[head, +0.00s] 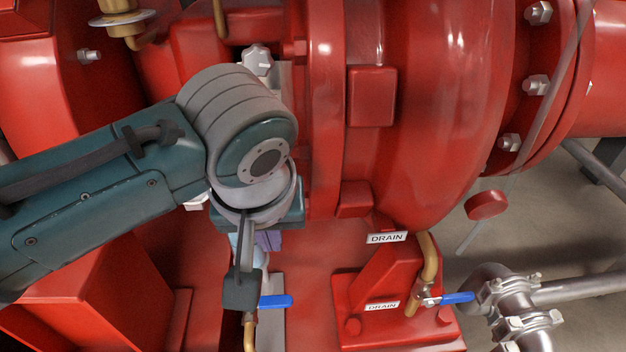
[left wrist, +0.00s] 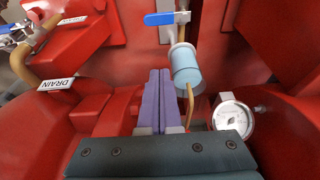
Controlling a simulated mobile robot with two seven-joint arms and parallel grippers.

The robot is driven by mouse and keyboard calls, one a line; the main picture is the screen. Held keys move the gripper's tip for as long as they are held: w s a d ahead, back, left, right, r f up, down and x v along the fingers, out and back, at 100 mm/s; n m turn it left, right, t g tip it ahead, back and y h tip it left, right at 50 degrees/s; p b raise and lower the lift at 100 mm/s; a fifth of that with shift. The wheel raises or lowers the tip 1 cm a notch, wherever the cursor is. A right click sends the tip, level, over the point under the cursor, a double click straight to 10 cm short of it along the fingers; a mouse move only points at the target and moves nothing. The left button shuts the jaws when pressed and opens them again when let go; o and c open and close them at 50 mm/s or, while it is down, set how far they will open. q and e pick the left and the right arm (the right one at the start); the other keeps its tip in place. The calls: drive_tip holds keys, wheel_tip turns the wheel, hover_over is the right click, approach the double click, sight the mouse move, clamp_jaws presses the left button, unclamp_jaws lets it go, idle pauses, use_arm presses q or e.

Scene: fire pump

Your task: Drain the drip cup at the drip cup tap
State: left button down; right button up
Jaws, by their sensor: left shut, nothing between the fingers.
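A blue tap lever (head: 276,301) sticks out sideways, across its brass pipe (head: 249,331), below my left arm. In the left wrist view the lever (left wrist: 167,18) is at the top, beside a light-blue drip cup (left wrist: 186,68) in line with its pipe. In the head view only a sliver of the cup (head: 234,246) shows behind my wrist. My left gripper (head: 267,240) has purple fingers, pressed together and empty. In the left wrist view its fingertips (left wrist: 159,76) are beside the cup and apart from the lever. My right gripper is out of view.
To the right, another blue lever (head: 457,297) sits on a brass pipe by two DRAIN labels (head: 387,237). A gauge (left wrist: 232,115) shows in the left wrist view. The red pump casing (head: 430,100) rises close behind my arm. Steel piping (head: 515,315) fills the lower right.

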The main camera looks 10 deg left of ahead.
sight(267, 302)
use_arm(q)
drive_tip(key=d+b+x, duration=0.1)
drive_tip(key=b+x, duration=0.7)
drive_tip(key=x, duration=0.3)
drive_tip(key=shift+s+d+r+p, duration=0.1)
drive_tip(key=shift+s+r+p, duration=0.15)
drive_tip(key=shift+s, duration=0.75)
drive_tip(key=shift+s+r+p, duration=0.2)
drive_tip(key=shift+s+p, duration=0.05)
drive_tip(key=shift+s, duration=0.75)
